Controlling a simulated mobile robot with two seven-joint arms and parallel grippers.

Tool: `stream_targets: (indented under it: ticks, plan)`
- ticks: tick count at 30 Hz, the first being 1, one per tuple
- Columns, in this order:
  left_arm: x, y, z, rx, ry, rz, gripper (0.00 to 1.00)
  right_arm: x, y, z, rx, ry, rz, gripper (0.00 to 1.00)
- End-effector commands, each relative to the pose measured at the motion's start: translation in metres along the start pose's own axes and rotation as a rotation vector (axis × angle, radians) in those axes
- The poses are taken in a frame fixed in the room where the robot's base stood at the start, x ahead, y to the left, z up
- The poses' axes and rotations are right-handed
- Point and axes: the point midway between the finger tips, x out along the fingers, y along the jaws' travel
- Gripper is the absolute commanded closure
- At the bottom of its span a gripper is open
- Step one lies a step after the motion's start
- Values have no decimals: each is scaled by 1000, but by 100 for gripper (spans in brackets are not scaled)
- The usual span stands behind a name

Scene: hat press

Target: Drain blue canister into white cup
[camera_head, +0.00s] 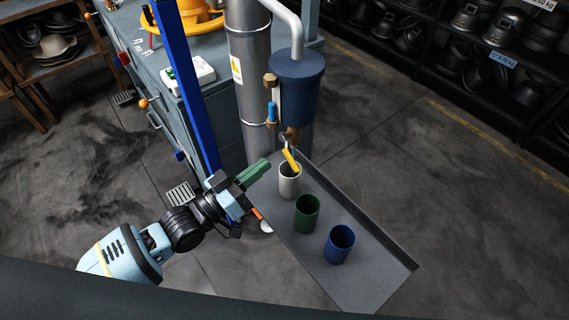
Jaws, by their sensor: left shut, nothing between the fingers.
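The blue canister (295,88) is fixed beside a grey vertical pipe, with a brass outlet and a yellow valve handle (290,160) at its bottom. The white cup (289,186) stands upright on a grey tray (375,277), below the outlet and handle. Whether liquid is flowing or in the cup cannot be told. My left gripper (262,170) is shut and empty, with its green fingers just left of the white cup and slightly above the tray's edge. My right gripper is not in view.
A green cup (306,212) and a blue cup (339,243) stand on the tray, nearer than the white cup. The grey pipe (249,70) and a blue post (186,85) rise close to my left arm. The tray's near right end is bare.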

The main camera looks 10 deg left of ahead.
Motion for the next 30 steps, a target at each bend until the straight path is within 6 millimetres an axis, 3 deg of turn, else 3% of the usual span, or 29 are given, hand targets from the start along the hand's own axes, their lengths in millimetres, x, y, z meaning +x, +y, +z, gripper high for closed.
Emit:
stream_targets:
  ticks: [9,15,21,30]
  plan:
    - [-21,12,-6,548,100,105,100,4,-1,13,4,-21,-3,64]
    - [-33,22,-2,824,136,176,100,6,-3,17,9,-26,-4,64]
    - [-38,28,2,947,150,213,100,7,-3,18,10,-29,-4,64]
    - [-32,30,0,957,154,216,100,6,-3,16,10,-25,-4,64]
